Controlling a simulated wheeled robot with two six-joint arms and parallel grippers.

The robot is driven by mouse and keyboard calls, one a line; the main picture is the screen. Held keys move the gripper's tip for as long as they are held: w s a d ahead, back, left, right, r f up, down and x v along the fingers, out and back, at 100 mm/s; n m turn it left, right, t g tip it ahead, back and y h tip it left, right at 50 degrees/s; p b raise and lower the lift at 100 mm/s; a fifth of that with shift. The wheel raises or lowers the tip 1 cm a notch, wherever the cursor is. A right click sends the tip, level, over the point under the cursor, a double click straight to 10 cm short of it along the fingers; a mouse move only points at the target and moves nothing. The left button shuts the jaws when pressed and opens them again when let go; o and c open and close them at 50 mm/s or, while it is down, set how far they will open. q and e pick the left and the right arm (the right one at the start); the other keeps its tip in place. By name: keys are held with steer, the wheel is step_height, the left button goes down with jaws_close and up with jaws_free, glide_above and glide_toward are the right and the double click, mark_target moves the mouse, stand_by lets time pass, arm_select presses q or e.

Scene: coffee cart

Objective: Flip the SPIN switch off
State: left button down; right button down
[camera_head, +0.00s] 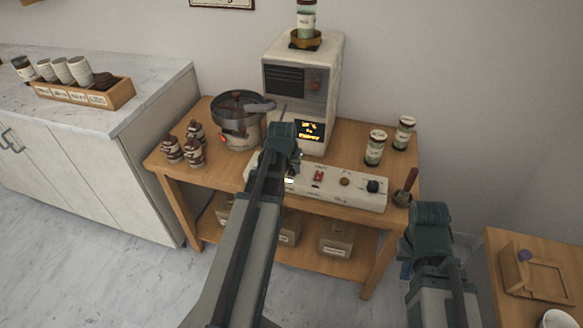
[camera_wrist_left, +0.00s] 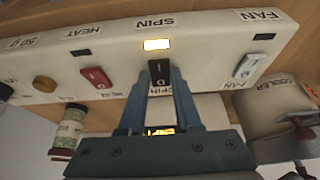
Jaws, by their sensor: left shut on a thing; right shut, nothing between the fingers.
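The black SPIN switch (camera_wrist_left: 159,73) sits on the pale control panel (camera_head: 340,187), under the SPIN label in the left wrist view. The lamp (camera_wrist_left: 157,44) beside that label glows yellow. My left gripper (camera_wrist_left: 158,84) is shut on the switch, one finger at each side of it. In the head view the left gripper (camera_head: 283,143) is over the panel's left part and hides the switch. My right gripper (camera_head: 431,218) is shut and empty, right of the table's front corner.
A red HEAT switch (camera_wrist_left: 96,77) and a white FAN switch (camera_wrist_left: 247,68) flank the SPIN switch; their lamps are dark. The round metal pan (camera_head: 238,125) stands left of the white machine (camera_head: 303,85). Jars (camera_head: 375,148) stand at the right.

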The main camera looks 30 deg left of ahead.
arm_select(q)
steer(key=shift+w+a+r+g+p, duration=0.1)
steer(key=shift+w+r+g+p, duration=0.25)
steer(key=shift+p, duration=0.25)
steer(key=shift+w+f+g+h, duration=0.2)
steer(key=shift+g+h, duration=0.1)
steer(key=shift+g, duration=0.45)
steer(key=shift+s, duration=0.1)
steer(key=shift+g, duration=0.3)
steer(key=shift+s, duration=0.1)
steer(key=c, duration=0.6)
jaws_free()
steer(key=shift+r+p, duration=0.15)
steer(key=shift+p, duration=0.25)
